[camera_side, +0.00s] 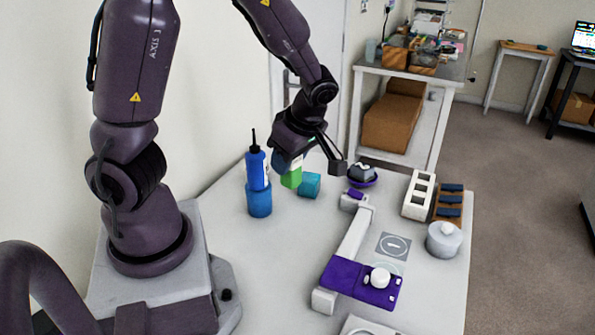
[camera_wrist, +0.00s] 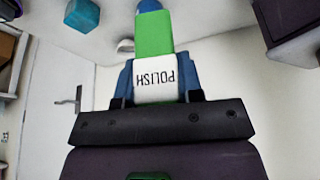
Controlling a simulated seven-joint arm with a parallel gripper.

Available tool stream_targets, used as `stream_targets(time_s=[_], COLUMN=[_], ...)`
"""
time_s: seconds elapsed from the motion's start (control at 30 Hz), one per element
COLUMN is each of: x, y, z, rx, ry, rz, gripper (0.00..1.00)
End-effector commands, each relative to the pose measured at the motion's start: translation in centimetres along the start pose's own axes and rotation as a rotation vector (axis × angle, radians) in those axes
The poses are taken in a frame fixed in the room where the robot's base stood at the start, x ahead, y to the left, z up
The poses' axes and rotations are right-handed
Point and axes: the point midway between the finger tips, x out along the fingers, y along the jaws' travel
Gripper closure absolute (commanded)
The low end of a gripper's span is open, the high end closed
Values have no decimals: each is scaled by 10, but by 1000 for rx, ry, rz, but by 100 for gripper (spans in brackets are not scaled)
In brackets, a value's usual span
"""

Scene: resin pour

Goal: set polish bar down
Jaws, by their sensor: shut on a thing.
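The polish bar is green with a white wrapper band marked POLISH; it shows in the side view (camera_side: 291,179) and in the wrist view (camera_wrist: 154,36). My gripper is shut on its white band, with blue fingers on either side, in the side view (camera_side: 291,163) and in the wrist view (camera_wrist: 156,85). The green end points down towards the table. Whether it touches the table top (camera_side: 290,235) I cannot tell. A teal block (camera_side: 310,185) sits just right of the bar; it also shows in the wrist view (camera_wrist: 82,15).
A blue bottle (camera_side: 257,170) stands in a blue holder (camera_side: 259,203) left of the bar. A purple dish (camera_side: 363,181), a white slotted rack (camera_side: 418,195), a wooden tray (camera_side: 437,215) and a grey pot (camera_side: 444,240) are to the right. A purple fixture (camera_side: 350,280) lies in front. The table's left front is clear.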

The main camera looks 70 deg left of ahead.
Motion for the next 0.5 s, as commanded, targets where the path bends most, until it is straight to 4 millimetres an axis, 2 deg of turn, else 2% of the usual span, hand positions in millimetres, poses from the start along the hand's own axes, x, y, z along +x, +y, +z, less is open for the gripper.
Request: stream_targets(time_s=[0.13, 0.5], x=[-24, -7], y=[1, 49], z=[-8, -49], rx=[-1, 35], ry=[-6, -12], rz=[5, 22], gripper=[93, 93])
